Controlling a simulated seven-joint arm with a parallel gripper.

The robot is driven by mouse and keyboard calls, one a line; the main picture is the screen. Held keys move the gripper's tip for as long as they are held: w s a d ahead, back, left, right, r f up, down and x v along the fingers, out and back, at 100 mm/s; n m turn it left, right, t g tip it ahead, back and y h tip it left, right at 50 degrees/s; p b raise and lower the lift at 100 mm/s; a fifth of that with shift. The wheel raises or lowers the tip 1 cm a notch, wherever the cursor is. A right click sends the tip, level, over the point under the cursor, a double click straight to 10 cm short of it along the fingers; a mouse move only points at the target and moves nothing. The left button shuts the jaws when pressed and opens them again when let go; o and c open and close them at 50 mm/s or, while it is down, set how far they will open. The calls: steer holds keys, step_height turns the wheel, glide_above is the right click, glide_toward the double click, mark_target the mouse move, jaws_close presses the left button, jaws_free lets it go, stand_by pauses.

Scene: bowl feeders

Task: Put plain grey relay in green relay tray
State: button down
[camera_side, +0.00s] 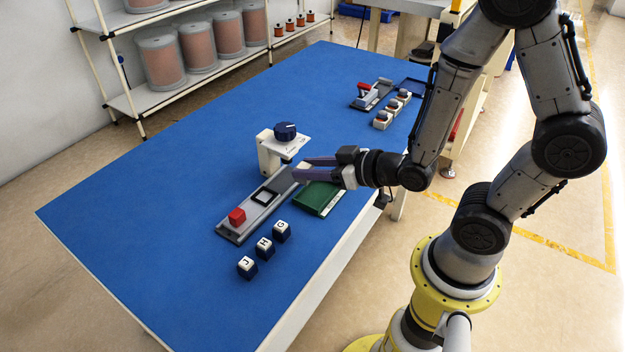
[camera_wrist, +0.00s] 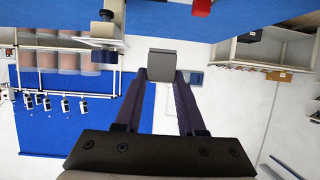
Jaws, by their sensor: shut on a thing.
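The plain grey relay (camera_wrist: 163,66) is a small grey block between my fingertips in the wrist view. My gripper (camera_side: 304,166) is shut on it, with the purple-grey fingers on either side. My gripper is above the table near the tray's far left end. The exact height over the tray is hard to tell.
Lettered blocks J, H and G (camera_side: 264,247) stand in front. A second feeder (camera_side: 371,95) stands farther back.

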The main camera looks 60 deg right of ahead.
steer(key=w+d+f, duration=0.2)
steer(key=w+f, duration=0.1)
steer(key=w, duration=0.1)
glide_above(317, 203)
steer(key=shift+m+h, duration=0.3)
steer(key=shift+h, duration=0.1)
step_height(317, 203, down, 7)
steer(key=shift+f, duration=2.5)
steer(key=shift+f, duration=0.1)
steer(key=c, duration=0.5)
jaws_free()
